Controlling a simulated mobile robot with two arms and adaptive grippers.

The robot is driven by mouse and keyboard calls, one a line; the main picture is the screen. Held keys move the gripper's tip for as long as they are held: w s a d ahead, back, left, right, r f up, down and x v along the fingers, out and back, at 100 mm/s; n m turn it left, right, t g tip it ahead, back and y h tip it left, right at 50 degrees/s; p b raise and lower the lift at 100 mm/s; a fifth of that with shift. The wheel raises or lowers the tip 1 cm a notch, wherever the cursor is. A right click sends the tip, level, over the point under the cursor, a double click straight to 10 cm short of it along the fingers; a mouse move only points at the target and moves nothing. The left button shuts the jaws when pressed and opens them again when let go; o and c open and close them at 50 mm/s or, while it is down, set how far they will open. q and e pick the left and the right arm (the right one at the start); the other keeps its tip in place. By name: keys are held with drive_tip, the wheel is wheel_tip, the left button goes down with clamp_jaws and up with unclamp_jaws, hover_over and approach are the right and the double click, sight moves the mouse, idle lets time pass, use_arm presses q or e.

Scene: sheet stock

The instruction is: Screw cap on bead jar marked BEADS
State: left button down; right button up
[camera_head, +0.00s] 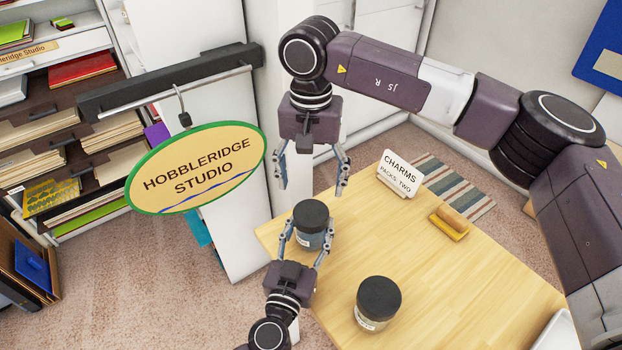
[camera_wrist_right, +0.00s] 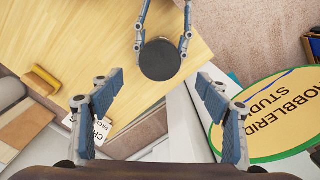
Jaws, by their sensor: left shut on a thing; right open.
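A jar with bluish contents (camera_head: 311,240) stands near the table's left edge, with a black cap (camera_head: 312,214) on its top. I cannot tell whether the cap is threaded tight. My left gripper (camera_head: 306,246) is shut around this jar's body from the front. My right gripper (camera_head: 311,189) is open and empty, pointing down just above the cap. In the right wrist view the cap (camera_wrist_right: 160,59) lies beyond and between my open right fingers (camera_wrist_right: 160,82). A second dark-capped jar (camera_head: 378,303) stands apart, nearer the front. Neither jar's label is readable.
The wooden table (camera_head: 450,285) has free room at its middle and right. A CHARMS sign (camera_head: 400,173), a yellow-and-brown block (camera_head: 449,224) and a striped mat (camera_head: 455,185) are at the back. A hanging HOBBLERIDGE STUDIO sign (camera_head: 197,168) is left of my grippers.

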sight(311, 211)
drive_tip(key=shift+f, duration=0.1)
idle(0.3)
drive_tip(key=shift+f, duration=3.9)
drive_tip(key=shift+c, duration=0.6)
